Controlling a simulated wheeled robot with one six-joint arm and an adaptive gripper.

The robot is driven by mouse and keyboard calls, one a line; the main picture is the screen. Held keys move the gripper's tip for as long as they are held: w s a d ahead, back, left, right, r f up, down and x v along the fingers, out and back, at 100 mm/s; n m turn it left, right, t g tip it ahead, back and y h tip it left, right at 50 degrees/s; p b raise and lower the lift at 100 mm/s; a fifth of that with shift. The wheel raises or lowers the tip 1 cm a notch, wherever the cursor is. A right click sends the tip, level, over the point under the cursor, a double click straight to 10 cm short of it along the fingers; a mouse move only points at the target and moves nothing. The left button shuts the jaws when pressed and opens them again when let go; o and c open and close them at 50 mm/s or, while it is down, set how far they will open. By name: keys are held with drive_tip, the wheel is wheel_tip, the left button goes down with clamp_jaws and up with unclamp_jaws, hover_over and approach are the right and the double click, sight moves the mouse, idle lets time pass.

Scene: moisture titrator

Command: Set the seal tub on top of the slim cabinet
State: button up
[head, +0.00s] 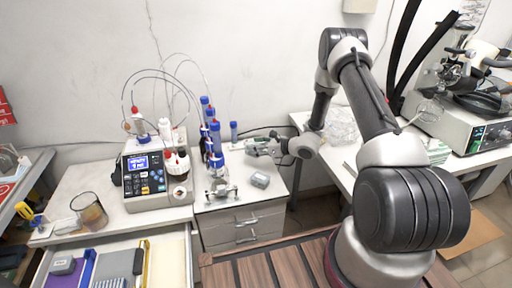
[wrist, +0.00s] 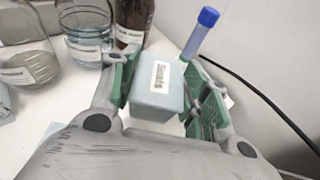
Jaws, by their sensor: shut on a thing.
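The seal tub (wrist: 157,92) is a small grey-blue box with a white label. In the wrist view it sits between the green finger pads of my gripper (wrist: 160,95), which is shut on it. In the head view my gripper (head: 256,147) is low over the back right of the slim cabinet's white top (head: 215,201), pointing left. The tub is mostly hidden by the fingers there. I cannot tell whether its base touches the top. The slim cabinet has grey drawers (head: 240,222) in front.
Blue-capped bottles (head: 213,135) and a blue-capped tube (head: 234,132) stand close by; the tube (wrist: 201,32) is just beyond the tub. The titrator (head: 145,172) is left. An open drawer (head: 120,262) is front left.

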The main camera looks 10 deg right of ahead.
drive_tip(key=shift+a+f, duration=0.15)
drive_tip(key=shift+a, duration=0.05)
drive_tip(key=shift+f, duration=2.9)
drive_tip(key=shift+f, duration=0.6)
drive_tip(key=o, duration=1.2)
drive_tip(key=shift+d, duration=0.15)
